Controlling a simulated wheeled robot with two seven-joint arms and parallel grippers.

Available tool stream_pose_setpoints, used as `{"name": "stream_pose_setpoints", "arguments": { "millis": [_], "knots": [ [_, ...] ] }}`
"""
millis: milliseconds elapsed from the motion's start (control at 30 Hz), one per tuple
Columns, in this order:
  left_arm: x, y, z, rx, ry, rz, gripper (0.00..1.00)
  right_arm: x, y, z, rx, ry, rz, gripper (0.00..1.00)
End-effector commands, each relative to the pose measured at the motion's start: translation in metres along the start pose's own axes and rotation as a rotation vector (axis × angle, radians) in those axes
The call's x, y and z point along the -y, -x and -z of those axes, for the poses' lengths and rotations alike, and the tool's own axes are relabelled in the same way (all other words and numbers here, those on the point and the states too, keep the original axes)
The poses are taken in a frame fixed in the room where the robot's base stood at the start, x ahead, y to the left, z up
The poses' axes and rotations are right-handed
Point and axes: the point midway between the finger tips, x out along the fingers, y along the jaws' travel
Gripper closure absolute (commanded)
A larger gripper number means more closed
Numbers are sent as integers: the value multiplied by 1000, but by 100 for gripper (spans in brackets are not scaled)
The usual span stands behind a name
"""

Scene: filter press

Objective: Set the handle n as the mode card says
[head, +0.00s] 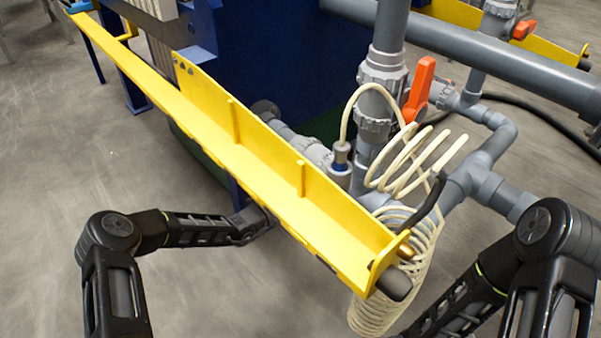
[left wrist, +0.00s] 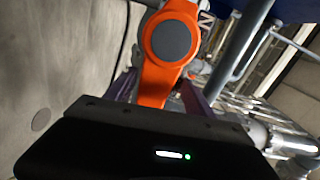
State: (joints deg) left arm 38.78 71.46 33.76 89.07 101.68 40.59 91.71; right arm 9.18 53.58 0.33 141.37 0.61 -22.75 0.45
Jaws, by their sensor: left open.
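In the left wrist view an orange handle (left wrist: 153,88) with a round grey cap (left wrist: 171,40) is just ahead of my left gripper (left wrist: 160,92). The purple-grey fingers are apart, one on each side of the handle's lower part; I cannot tell whether they touch it. In the head view my left arm reaches under the yellow beam, which hides the gripper. An upright orange handle (head: 419,90) stands on the grey pipework, and another orange handle (head: 523,29) is farther back. I cannot tell which handle the wrist view shows. No mode card is identifiable. My right gripper is out of view.
The long yellow beam (head: 330,215) crosses the head view diagonally. Coiled cream hose (head: 395,235) hangs at its near end, beside a black lever (head: 430,207). Grey pipes (head: 480,65) fill the right, with the blue machine body (head: 270,60) behind. Open floor (head: 40,150) lies left.

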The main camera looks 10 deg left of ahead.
Motion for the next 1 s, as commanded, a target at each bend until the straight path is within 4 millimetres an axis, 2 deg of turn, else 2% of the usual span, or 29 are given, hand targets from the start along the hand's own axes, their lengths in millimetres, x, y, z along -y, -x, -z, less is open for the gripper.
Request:
{"name": "stream_pose_setpoints", "arguments": {
  "millis": [167, 400, 533, 667, 1000],
  "knots": [
    [1, 12, 0, 1, 1, -5, 38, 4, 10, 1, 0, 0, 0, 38],
    [3, 50, 0, 2, 3, -5, 38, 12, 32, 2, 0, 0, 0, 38],
    [1, 65, 0, 1, 2, -4, 38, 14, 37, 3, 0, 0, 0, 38],
    [-1, 71, 0, 0, 1, -4, 38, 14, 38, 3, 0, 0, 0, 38],
    [-2, 70, 0, 0, 0, -4, 38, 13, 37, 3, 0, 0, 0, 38]
  ]
}}
